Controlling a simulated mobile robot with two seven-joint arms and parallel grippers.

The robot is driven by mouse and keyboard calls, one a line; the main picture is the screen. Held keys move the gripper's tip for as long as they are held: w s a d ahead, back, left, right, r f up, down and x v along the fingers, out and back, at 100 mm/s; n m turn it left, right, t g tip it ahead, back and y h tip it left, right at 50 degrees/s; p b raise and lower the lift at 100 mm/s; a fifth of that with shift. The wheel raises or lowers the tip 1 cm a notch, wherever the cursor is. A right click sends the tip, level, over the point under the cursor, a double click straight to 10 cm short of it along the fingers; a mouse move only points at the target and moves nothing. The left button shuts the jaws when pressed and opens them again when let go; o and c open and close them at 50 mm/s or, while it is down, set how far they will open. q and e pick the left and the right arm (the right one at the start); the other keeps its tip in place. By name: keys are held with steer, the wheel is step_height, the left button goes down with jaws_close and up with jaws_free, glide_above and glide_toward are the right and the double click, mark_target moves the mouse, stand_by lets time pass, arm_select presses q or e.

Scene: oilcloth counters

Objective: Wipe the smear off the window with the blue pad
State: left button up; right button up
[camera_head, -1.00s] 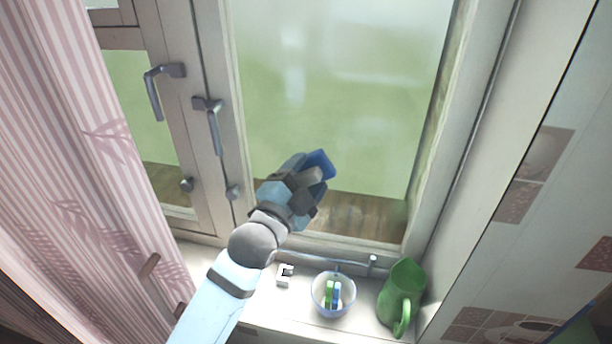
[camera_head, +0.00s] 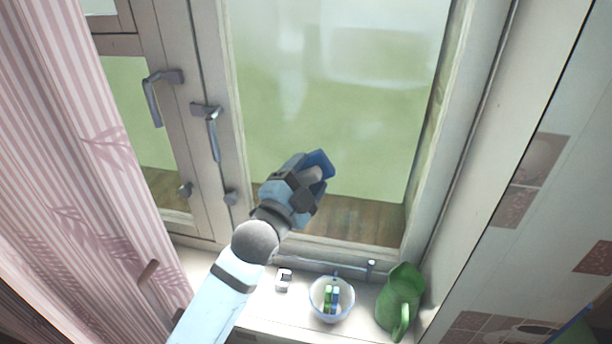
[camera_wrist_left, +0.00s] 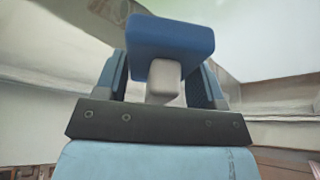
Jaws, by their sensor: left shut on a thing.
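The blue pad (camera_head: 321,160) has a light grey grip block and is held in my left gripper (camera_head: 308,180), in front of the lower part of the window pane (camera_head: 345,120). In the left wrist view the pad (camera_wrist_left: 170,38) sits beyond the fingertips, and its grey block (camera_wrist_left: 164,82) is between the two fingers. I cannot tell whether the pad touches the glass. Pale whitish patches show on the upper pane; I cannot tell smear from reflection. My right gripper is not in view.
On the sill below stand a white bowl (camera_head: 331,309) with green and blue items, a green jug (camera_head: 401,297) and a small white object (camera_head: 284,281). Window handles (camera_head: 211,130) stick out left of the pane. A pink striped curtain (camera_head: 75,170) hangs at left.

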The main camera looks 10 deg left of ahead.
mark_target(330, 175)
arm_select(q)
steer(key=shift+d+p, duration=0.3)
steer(key=shift+d, duration=1.75)
steer(key=shift+w+r+p, duration=0.1)
steer(key=shift+p, duration=0.25)
steer(key=shift+a+p, duration=0.65)
steer(key=shift+a, duration=1.4)
steer(key=shift+s+a, duration=0.1)
steer(key=shift+s, duration=0.5)
steer(key=s+p, duration=0.1)
steer(key=s, duration=0.2)
steer(key=shift+s, duration=0.8)
